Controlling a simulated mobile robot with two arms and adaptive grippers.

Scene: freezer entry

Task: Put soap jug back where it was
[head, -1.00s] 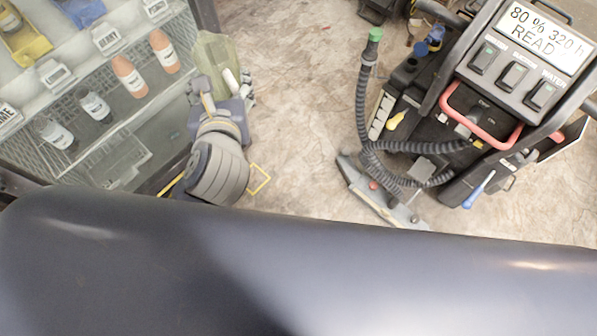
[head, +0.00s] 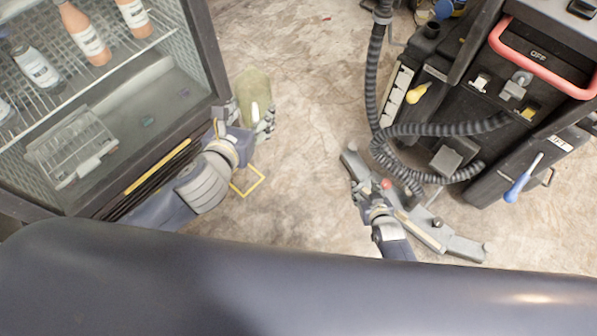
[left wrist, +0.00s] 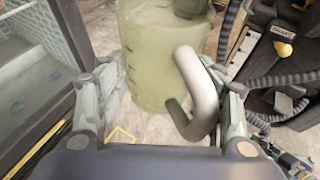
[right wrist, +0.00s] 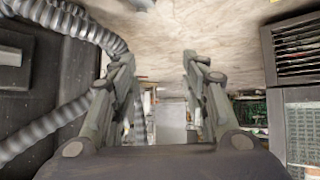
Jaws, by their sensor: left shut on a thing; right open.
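The soap jug (head: 254,86) is translucent yellow-green with a pale handle. My left gripper (head: 246,122) is shut on it, beside the cooler's front corner. In the left wrist view the jug (left wrist: 150,60) is upright between the fingers, its pale handle (left wrist: 200,95) toward the right finger. Its base is partly hidden, so I cannot tell whether it touches the floor. My right gripper (head: 368,197) is open and empty, above the floor machine's grey squeegee bar.
A glass-sided cooler (head: 200,60) with bottles on wire shelves stands at the left. A black floor-cleaning machine (head: 470,110) with a ribbed hose (head: 372,80) and grey squeegee (head: 440,235) fills the right. Bare floor (head: 310,110) lies between them.

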